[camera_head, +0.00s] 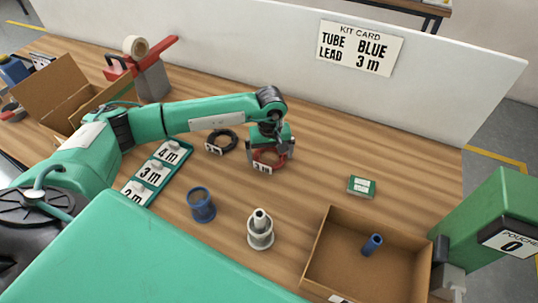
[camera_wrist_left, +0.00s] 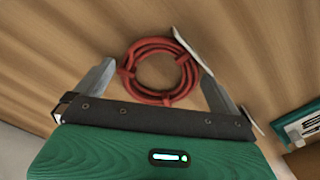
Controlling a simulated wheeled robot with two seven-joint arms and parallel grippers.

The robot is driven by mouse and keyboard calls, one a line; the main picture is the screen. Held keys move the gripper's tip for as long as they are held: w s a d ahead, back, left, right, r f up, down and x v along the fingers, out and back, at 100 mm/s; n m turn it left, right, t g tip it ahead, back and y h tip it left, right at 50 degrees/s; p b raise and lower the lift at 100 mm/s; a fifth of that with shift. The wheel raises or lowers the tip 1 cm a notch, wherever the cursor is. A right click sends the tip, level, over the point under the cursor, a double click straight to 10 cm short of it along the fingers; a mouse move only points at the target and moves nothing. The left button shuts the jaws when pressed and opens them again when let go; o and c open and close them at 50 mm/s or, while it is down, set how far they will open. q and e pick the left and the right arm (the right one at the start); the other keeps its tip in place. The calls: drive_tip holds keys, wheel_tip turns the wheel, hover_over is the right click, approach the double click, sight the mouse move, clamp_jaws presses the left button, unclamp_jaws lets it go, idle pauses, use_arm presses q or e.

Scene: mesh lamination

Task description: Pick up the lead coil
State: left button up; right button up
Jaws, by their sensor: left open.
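A red lead coil (camera_head: 268,165) with a small white tag lies on the wooden table, and its tag text is too small to read. A black coil (camera_head: 226,134), also tagged, lies to its left. My left gripper (camera_head: 270,149) is over the red coil, pointing down. In the left wrist view the red coil (camera_wrist_left: 157,98) lies between the two spread fingers of the left gripper (camera_wrist_left: 160,73), which is open and empty. A white tag edge shows by the right finger. My right gripper is not in view.
A blue cup (camera_head: 201,207) and a grey-white stepped post (camera_head: 260,237) stand in front. A cardboard box (camera_head: 318,249) holding a blue tube (camera_head: 372,244) is at right. A green-white card (camera_head: 361,187) lies behind it. A length board (camera_head: 169,171) is at left.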

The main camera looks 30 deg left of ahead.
use_arm(q)
drive_tip(key=shift+f, duration=0.25)
drive_tip(key=c, duration=0.8)
drive_tip(key=shift+r, duration=0.15)
drive_tip(key=shift+r, duration=0.5)
wheel_tip(320, 180, up, 19)
drive_tip(key=b, duration=0.3)
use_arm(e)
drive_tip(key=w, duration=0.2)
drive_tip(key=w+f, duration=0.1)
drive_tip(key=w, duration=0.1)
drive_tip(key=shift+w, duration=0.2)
